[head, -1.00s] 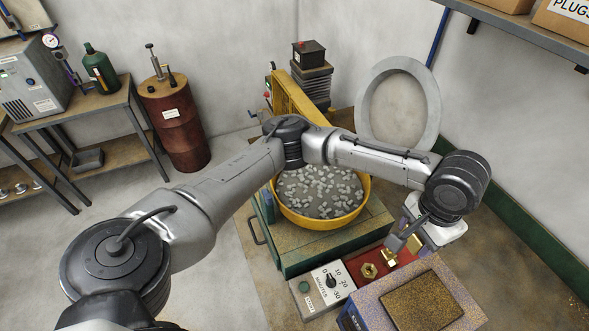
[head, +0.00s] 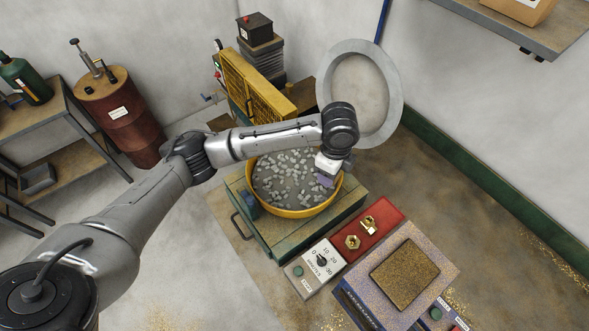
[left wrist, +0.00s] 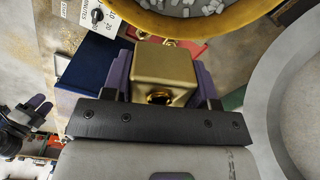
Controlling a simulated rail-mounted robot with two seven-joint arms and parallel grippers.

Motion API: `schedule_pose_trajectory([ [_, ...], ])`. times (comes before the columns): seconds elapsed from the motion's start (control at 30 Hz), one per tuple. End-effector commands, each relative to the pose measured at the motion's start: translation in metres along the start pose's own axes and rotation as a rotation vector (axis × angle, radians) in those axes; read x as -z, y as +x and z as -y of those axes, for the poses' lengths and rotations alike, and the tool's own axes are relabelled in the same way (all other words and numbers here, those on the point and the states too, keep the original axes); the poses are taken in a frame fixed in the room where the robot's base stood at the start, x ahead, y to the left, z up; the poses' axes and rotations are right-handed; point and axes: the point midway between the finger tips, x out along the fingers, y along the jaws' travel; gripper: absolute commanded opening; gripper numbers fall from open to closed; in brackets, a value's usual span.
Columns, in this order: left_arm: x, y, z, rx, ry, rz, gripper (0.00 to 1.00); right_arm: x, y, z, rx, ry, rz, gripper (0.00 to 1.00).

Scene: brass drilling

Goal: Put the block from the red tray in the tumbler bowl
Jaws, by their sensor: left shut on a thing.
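My left gripper (head: 325,182) is over the right side of the tumbler bowl (head: 287,211), a yellow-rimmed bowl full of grey chips. In the left wrist view, its purple fingers are shut on a brass block (left wrist: 165,68) with a round hole in its near face. The block is hidden in the head view. The red tray (head: 385,222) lies in front and to the right of the bowl, with a brass nut (head: 352,242) and a brass fitting (head: 369,223) on it. What looks like my right gripper (left wrist: 40,108) shows at the left wrist view's left edge; its opening is unclear.
The bowl sits on a green base (head: 268,235), with a yellow guard (head: 258,88) behind it. A round grey lid (head: 393,90) stands up behind and to the right. A timer panel (head: 321,260) and a speckled box (head: 432,247) are in front.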

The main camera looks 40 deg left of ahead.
Motion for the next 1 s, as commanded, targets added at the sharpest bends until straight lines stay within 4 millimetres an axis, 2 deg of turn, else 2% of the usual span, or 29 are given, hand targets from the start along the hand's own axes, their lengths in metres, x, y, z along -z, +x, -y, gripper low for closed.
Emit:
schedule_pose_trajectory([
  [0.03,0.000,-0.002,0.001,-0.002,0.058,0.000,0.08,0.002,-0.007,0.000,0.000,0.000,0.000,0.46],
  [0.2,-0.003,0.006,0.004,-0.006,0.234,0.006,0.08,0.005,-0.015,-0.001,0.000,0.000,0.000,0.46],
  [0.47,-0.012,0.016,0.006,-0.009,0.352,0.011,0.08,0.006,-0.020,-0.001,0.000,0.000,-0.001,0.46],
  [0.57,-0.027,0.024,0.007,-0.012,0.360,0.013,0.08,0.008,-0.022,-0.001,0.000,0.000,-0.001,0.46],
  [0.8,-0.075,0.052,0.013,-0.012,0.360,0.014,0.08,0.010,-0.029,-0.001,0.000,0.000,-0.002,0.46],
  [1.0,-0.105,0.070,0.018,-0.010,0.360,0.013,0.08,0.011,-0.033,-0.001,0.000,0.000,-0.002,0.46],
])
